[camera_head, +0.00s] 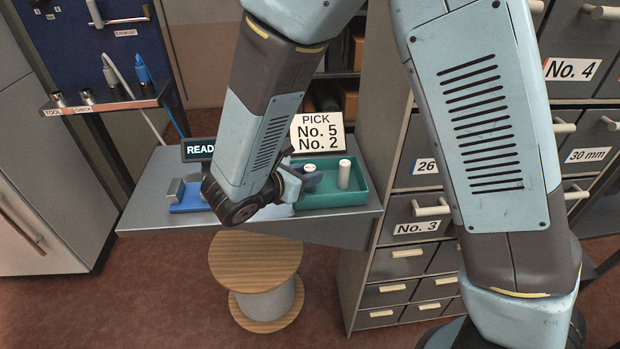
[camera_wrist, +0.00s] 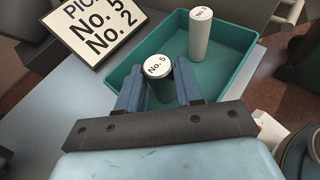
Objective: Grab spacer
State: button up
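A short cylindrical spacer with a white top marked No. 5 (camera_wrist: 157,66) stands between the two blue fingers of my gripper (camera_wrist: 158,80) in the wrist view. The fingers lie close on either side of it; I cannot tell whether both touch it. In the head view my gripper (camera_head: 300,181) reaches into the green tray (camera_head: 335,199), and a white spacer top (camera_head: 309,168) shows beside it.
A sign (camera_head: 317,133) reading PICK No. 5 No. 2 stands behind the tray. A dark READY display (camera_head: 199,150), partly hidden by my arm, and a blue fixture (camera_head: 186,197) are on the left of the grey table (camera_head: 150,208). Labelled drawers (camera_head: 417,227) stand at the right.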

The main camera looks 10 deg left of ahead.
grip_shut()
jog(key=shift+r, duration=0.1)
